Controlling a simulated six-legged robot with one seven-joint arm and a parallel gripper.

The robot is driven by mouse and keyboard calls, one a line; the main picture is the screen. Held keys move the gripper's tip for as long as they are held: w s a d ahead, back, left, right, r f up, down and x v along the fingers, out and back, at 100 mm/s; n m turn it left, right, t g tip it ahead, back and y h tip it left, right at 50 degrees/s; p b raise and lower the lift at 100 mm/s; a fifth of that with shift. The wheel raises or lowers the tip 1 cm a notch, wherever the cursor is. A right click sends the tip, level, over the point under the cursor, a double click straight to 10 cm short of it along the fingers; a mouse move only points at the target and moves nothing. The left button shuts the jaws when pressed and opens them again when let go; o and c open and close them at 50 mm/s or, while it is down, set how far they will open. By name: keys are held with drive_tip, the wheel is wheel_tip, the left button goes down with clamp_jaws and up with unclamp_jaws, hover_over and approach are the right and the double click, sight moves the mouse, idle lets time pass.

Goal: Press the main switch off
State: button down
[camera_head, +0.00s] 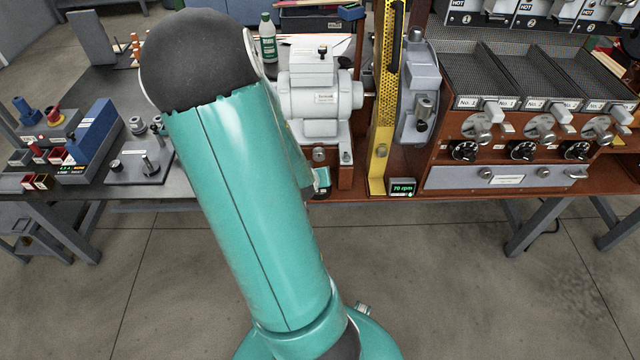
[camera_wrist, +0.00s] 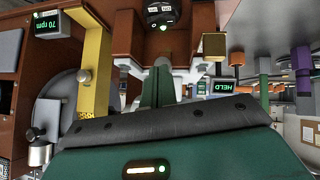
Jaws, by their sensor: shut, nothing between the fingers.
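In the wrist view, which looks upside down, a black switch (camera_wrist: 160,12) with pale markings sits at the top edge on a red-brown panel, partly cut off. I take it for the main switch. A small green lamp (camera_wrist: 163,27) glows beside it. My gripper (camera_wrist: 162,64) is shut and empty, its green fingers pointing toward the switch. A gap shows between fingertips and switch in the picture; the true distance is unclear. In the head view my teal arm hides most of the gripper and the panel below the pale grey motor (camera_head: 318,92).
A yellow post (camera_head: 382,150) and a 70 rpm display (camera_head: 402,188) stand right of the arm. A display reading HELD (camera_wrist: 222,88) shows in the wrist view. Roaster drawers and knobs (camera_head: 522,150) lie farther right. A dark table (camera_head: 90,85) with fixtures is left.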

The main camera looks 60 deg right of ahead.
drive_tip(key=x, duration=0.9)
drive_tip(key=shift+s+d+f, duration=0.15)
drive_tip(key=shift+d, duration=0.15)
drive_tip(key=f, duration=0.3)
drive_tip(key=shift+s+d+f, duration=0.1)
drive_tip(key=shift+s+d, duration=0.1)
drive_tip(key=shift+d, duration=0.15)
drive_tip(key=shift+f, duration=0.5)
drive_tip(key=shift+s, duration=0.1)
